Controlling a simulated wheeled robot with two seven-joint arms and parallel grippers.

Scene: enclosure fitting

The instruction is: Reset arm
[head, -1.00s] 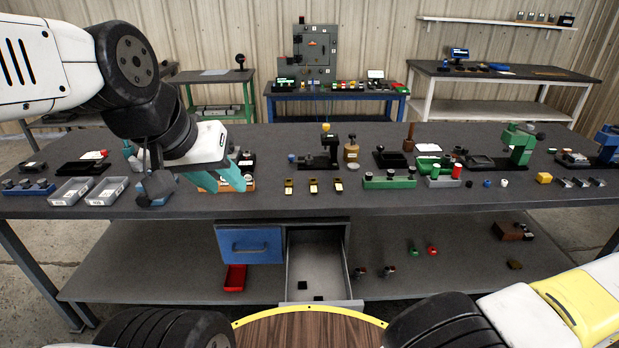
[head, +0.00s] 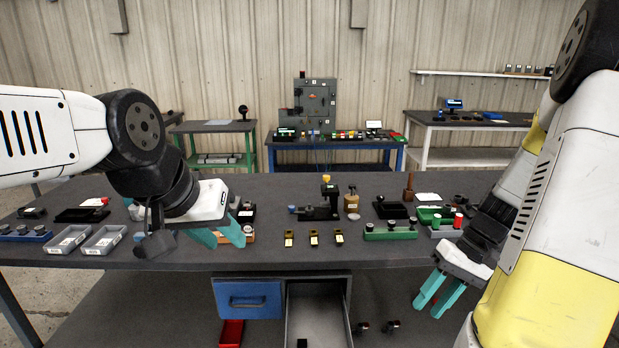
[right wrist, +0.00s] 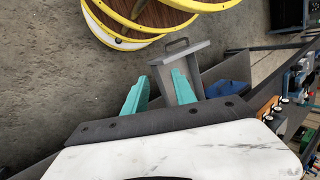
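My left gripper (head: 215,236) has teal fingers and hangs at the left part of the bench, in front of small items there. Its fingers look spread, with nothing visible between them. My right gripper (head: 428,303) is at the bench's front edge on the right, its teal fingers pointing down and left. In the right wrist view its two fingers (right wrist: 160,88) stand apart with nothing between them. Beyond them shows the open grey drawer (right wrist: 181,75), which also shows in the head view (head: 317,320).
A blue drawer front (head: 248,299) is beside the open drawer. A red bin (head: 232,332) is below.

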